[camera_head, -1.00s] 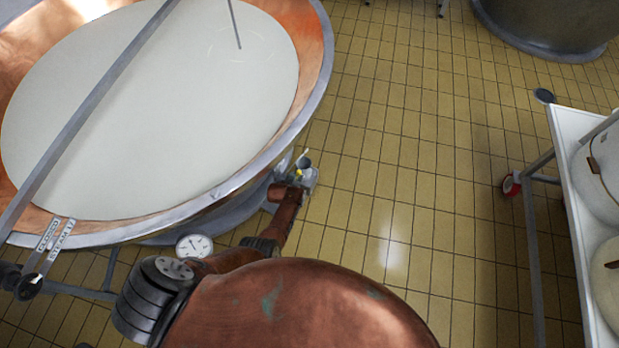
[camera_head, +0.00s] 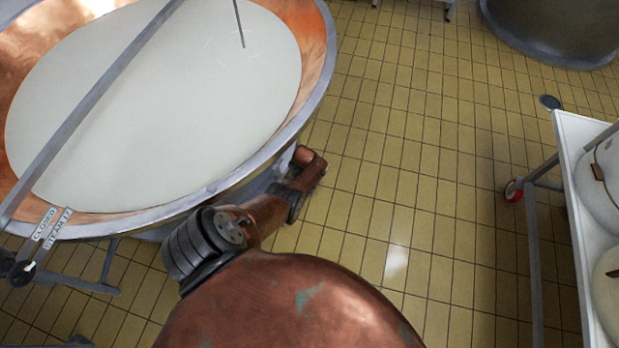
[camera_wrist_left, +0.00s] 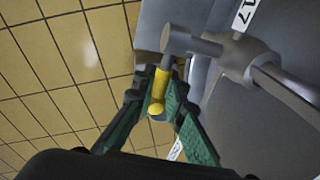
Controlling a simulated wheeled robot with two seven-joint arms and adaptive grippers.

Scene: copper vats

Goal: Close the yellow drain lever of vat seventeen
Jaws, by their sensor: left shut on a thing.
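The copper vat (camera_head: 315,50) holds white liquid at the upper left of the head view. A "17" label (camera_wrist_left: 243,15) shows on grey metal in the left wrist view. The yellow drain lever (camera_wrist_left: 159,85) hangs from a grey metal valve (camera_wrist_left: 183,44) below the vat. My left gripper (camera_wrist_left: 158,92) has its green fingers on both sides of the yellow sleeve and is shut on it. In the head view my copper-coloured arm hides the lever and the fingers. My right gripper is in neither current view.
A white cart (camera_head: 568,125) with pale round things stands at the right. A second vat (camera_head: 555,30) is at the upper right. A grey bar with "closed" and "steam" tags (camera_head: 50,228) is at the left. Tiled floor (camera_head: 420,170) between vat and cart is clear.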

